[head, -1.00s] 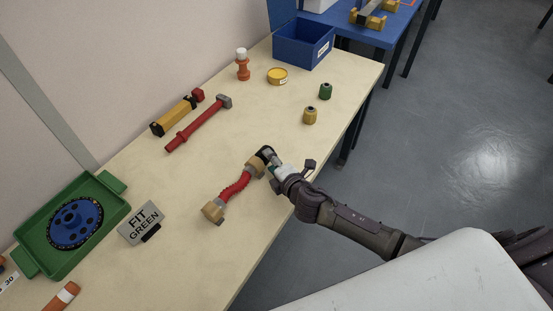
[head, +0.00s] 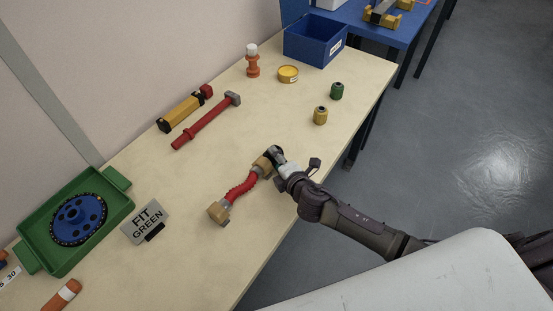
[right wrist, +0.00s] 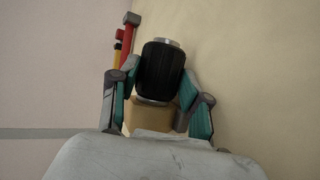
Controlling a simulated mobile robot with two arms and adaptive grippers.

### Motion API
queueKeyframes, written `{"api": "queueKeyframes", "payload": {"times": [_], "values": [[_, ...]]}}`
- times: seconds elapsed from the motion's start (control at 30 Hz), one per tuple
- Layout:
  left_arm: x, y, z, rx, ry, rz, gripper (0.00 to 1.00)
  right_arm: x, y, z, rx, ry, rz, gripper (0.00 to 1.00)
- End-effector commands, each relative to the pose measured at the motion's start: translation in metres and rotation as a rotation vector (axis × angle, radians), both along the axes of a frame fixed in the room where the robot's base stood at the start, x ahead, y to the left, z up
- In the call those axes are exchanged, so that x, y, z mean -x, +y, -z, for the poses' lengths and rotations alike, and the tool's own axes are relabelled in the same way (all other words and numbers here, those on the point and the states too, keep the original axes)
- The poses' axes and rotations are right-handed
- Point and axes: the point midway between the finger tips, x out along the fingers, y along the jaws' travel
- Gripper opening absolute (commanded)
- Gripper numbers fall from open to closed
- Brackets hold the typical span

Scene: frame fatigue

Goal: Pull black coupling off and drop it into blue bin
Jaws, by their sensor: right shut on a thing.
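The black coupling (head: 274,152) sits at the far end of the red hose (head: 241,187), beside a tan block (head: 262,166). In the right wrist view the coupling (right wrist: 160,70) is a dark ribbed cylinder with a silver end, and a tan block (right wrist: 150,116) shows behind it. My right gripper (head: 279,161) is shut on the coupling, its teal-padded fingers (right wrist: 160,88) on either side. I cannot tell whether the coupling is still seated on the hose end. The open blue bin (head: 316,45) stands at the table's far end. My left gripper is out of view.
A yellow pot (head: 320,115) and a green pot (head: 337,91) stand between hose and bin. A yellow tin (head: 288,74) and an orange bottle (head: 252,62) stand near the bin.

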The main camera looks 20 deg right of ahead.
Motion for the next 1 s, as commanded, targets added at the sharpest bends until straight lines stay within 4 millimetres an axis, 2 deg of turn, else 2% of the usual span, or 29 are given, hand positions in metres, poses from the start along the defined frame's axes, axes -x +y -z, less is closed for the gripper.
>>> {"api": "queueKeyframes", "payload": {"times": [0.03, 0.1, 1.0], "values": [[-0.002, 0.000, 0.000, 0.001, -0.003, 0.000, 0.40, 0.000, 0.000, 0.000, 0.000, 0.000, 0.000, 0.14], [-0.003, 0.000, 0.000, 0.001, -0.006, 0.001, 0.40, 0.000, 0.000, 0.000, 0.000, 0.000, 0.000, 0.05], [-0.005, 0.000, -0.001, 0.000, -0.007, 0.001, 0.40, -0.017, -0.025, 0.000, 0.002, 0.000, 0.000, 0.05]]}}
